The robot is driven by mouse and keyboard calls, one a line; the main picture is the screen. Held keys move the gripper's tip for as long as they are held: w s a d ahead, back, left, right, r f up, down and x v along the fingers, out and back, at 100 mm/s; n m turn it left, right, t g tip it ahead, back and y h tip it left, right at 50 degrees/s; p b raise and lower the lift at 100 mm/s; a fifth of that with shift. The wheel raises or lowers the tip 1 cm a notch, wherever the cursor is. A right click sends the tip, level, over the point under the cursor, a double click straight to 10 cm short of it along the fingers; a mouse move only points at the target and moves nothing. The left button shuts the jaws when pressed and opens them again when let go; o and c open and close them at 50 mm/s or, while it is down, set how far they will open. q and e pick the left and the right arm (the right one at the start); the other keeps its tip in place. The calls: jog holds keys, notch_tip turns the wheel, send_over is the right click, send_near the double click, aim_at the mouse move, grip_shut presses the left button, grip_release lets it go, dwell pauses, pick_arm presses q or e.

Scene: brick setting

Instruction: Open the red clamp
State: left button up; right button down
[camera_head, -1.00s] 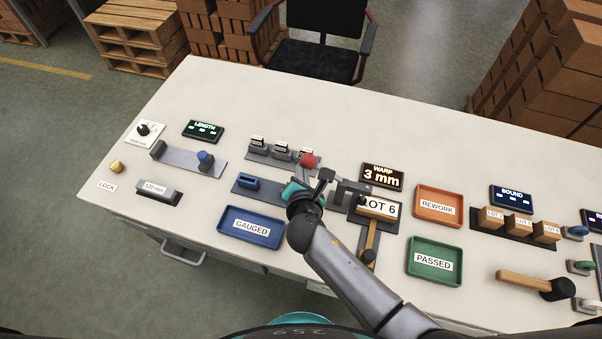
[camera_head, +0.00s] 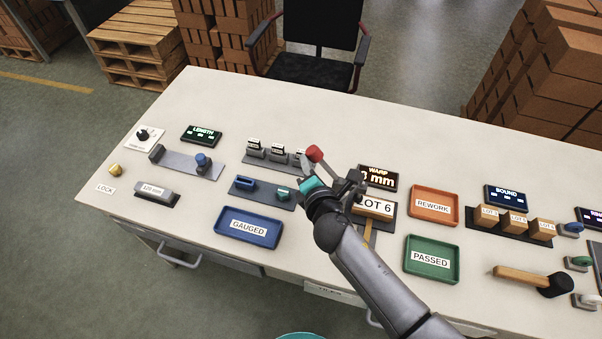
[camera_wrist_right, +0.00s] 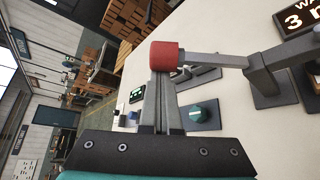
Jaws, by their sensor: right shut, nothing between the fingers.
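The red clamp shows as a red knob (camera_head: 315,153) on a grey lever, joined to a dark bracket beside the LOT 6 brick (camera_head: 373,207). In the right wrist view the red knob (camera_wrist_right: 164,56) lies right at my fingertips, and its lever runs right to a grey post. My right gripper (camera_head: 309,166) is shut and empty, just below the knob; its fingers (camera_wrist_right: 163,80) are together. I cannot tell whether they touch the knob. My wrist and forearm hide part of the clamp's base. My left gripper is not in view.
The WARP display (camera_head: 378,178), reading 3 mm in part, stands behind the brick. The orange REWORK tray (camera_head: 434,189) and green PASSED tray (camera_head: 432,279) lie to the right, the blue GAUGED tray (camera_head: 221,233) to the left. The table's back middle (camera_head: 330,110) is clear.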

aim_at(318, 155)
jog(key=d+m+b, duration=0.1)
jog(key=d+r+m+t+y+b, duration=0.1)
jog(key=b, duration=0.1)
jog(key=d+m+t+b, duration=0.1)
jog(key=shift+s+d+r, duration=0.1)
jog(key=shift+s+r, duration=0.2)
jog(key=shift+s, duration=0.1)
jog(key=shift+s+d+r+m+t+y+b, duration=0.2)
jog(key=shift+d+r+m+y+b, duration=0.15)
jog(key=shift+d, duration=0.25)
jog(key=shift+s+d+r+m+t+y+b, duration=0.2)
jog(key=shift+d+m+b, duration=0.15)
jog(key=shift+d+b, duration=0.15)
jog(key=shift+d, duration=0.1)
